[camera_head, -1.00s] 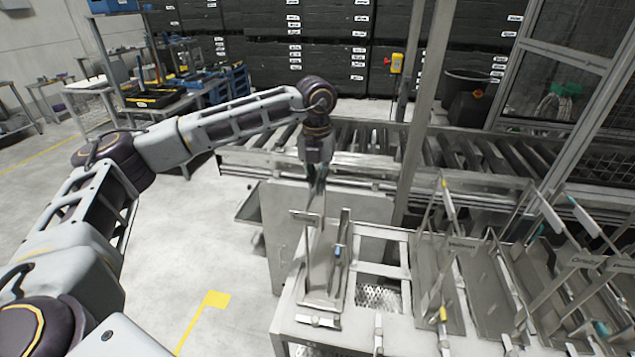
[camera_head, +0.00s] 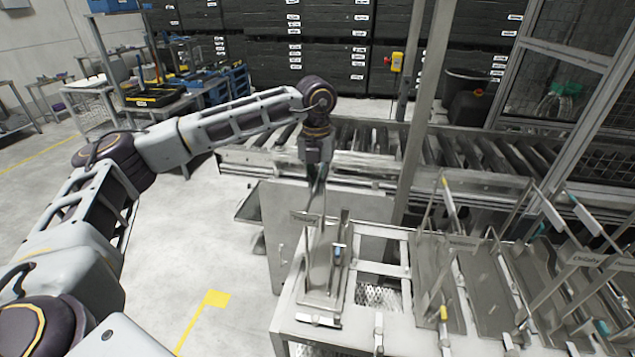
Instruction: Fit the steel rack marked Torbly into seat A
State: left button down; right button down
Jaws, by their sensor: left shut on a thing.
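The steel rack marked Torbly (camera_head: 320,268) is a grey metal plate with a small name sign (camera_head: 304,218) at its upper left. It stands over the left end of the steel stand (camera_head: 287,318). My left gripper (camera_head: 318,188) comes down from above behind the sign and is shut on the rack's upper part; its fingertips are small and partly hidden. I cannot tell whether the rack's foot touches the stand. No seat letter is readable, so seat A cannot be told by its mark. My right gripper is out of view.
Several other racks, one with a Oddaby-like sign (camera_head: 586,260), fill the stand's right side. An open framed gap (camera_head: 380,296) lies just right of the Torbly rack. A grey upright post (camera_head: 421,120) and a roller conveyor (camera_head: 360,140) stand behind.

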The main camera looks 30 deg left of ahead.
pick_arm(q)
jog(key=c, duration=1.5)
grip_release()
jog(key=shift+f, duration=0.15)
jog(key=shift+r, duration=6.15)
jog(key=shift+s+f, duration=0.1)
jog(key=shift+s, duration=0.05)
